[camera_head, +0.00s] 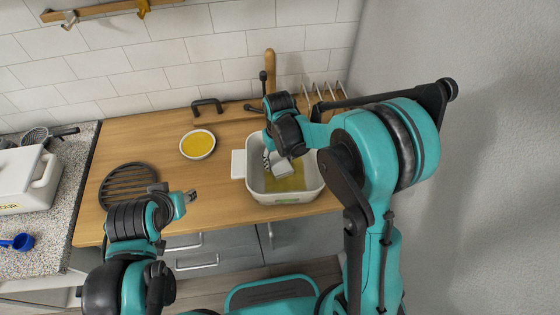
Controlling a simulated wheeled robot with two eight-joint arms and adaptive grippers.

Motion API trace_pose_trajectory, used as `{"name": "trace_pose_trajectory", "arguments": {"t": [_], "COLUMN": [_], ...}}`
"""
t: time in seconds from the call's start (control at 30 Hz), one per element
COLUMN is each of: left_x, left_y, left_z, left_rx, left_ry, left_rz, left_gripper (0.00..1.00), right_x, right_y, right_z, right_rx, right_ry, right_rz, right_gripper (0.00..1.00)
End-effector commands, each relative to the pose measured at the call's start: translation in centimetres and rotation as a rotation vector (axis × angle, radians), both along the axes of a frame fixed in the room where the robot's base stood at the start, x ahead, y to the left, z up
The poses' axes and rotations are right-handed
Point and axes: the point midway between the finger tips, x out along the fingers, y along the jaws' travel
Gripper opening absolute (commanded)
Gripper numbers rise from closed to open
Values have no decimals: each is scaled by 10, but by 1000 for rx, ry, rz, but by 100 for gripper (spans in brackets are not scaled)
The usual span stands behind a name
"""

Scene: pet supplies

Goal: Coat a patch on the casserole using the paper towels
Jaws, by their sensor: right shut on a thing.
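The casserole (312,190) is a white rectangular dish with a side handle, near the front right of the wooden counter. A yellow layer (292,184) shows on its inside floor. My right gripper (272,158) reaches down into the casserole and is shut on a small whitish wad, which looks like the paper towels (281,168). The wad is over the yellow area; I cannot tell if it touches. A small white bowl of yellow liquid (198,144) stands to the left. My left gripper (190,196) is near the counter's front edge, with nothing visible in it; its jaw opening is unclear.
A round black trivet (127,186) lies at the left of the counter. A rack (325,94) and a black handled item (207,105) are at the back. A white flour container (22,180) and a blue scoop (20,242) are on the speckled counter. The counter's middle is clear.

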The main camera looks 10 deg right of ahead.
Motion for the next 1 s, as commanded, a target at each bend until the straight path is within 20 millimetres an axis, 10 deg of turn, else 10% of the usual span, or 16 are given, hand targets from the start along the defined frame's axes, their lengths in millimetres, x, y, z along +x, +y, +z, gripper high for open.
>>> {"name": "trace_pose_trajectory", "arguments": {"t": [1.0], "left_x": [0], "left_y": [0], "left_z": [51], "left_rx": [0], "left_ry": [0], "left_rz": [0], "left_gripper": [40], "right_x": [10], "right_y": [0], "right_z": [83], "right_rx": [0], "right_ry": [0], "right_rz": [-3], "right_gripper": [29]}}
